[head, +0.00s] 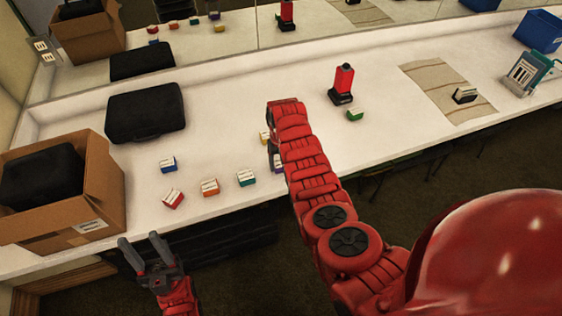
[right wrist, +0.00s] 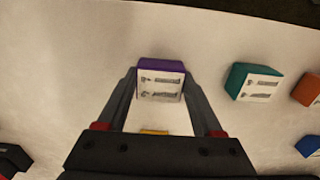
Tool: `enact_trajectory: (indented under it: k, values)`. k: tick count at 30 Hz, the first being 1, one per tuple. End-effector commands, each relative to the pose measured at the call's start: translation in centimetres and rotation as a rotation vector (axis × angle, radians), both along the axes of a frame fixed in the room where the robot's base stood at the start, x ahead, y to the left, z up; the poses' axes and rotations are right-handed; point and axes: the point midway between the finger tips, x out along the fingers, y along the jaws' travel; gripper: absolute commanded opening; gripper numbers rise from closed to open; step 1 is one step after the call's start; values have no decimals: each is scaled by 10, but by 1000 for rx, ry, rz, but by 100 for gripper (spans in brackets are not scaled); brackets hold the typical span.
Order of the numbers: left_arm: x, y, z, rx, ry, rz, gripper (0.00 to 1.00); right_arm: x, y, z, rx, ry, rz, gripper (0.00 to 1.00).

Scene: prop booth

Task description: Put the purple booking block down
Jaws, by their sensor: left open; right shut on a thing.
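The purple booking block (right wrist: 161,66) has a white printed face and sits between the two fingers of my right gripper (right wrist: 160,82), which is shut on it. In the head view only a sliver of the purple block (head: 278,163) shows beside my right arm, which hides the rest. It is over the white counter (head: 230,130); I cannot tell whether it touches the surface. My left gripper (head: 141,243) is open and empty, in front of the counter's front edge at the lower left.
Near the purple block are a green block (head: 246,178), an orange block (head: 210,188), a red block (head: 173,199), a blue block (head: 168,165) and a partly hidden yellow block (head: 265,136). A black case (head: 145,113), cardboard box (head: 104,190) and red device (head: 343,84) stand on the counter.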

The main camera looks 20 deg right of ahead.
Motion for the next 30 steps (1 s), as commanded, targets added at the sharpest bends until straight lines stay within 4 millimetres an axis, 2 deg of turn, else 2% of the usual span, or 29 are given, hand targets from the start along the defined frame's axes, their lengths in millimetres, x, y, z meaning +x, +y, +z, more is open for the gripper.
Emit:
enact_trajectory:
  k: [14, 15, 18, 19, 30]
  values:
    - [0, 0, -3, 0, 0, 0, 50, 1, 0, -11, 0, -3, 0, 11]
    - [0, 0, -1, 0, 0, 0, 50, 1, 0, -9, 0, -4, 1, 75]
    - [0, 0, -1, 0, 0, 0, 50, 1, 0, -8, 0, -4, 0, 93]
    - [0, 0, -1, 0, 0, 0, 50, 1, 0, -8, 0, -4, 1, 98]
    - [0, 0, 4, 0, 0, 0, 50, 1, 0, -3, 0, -4, 1, 98]
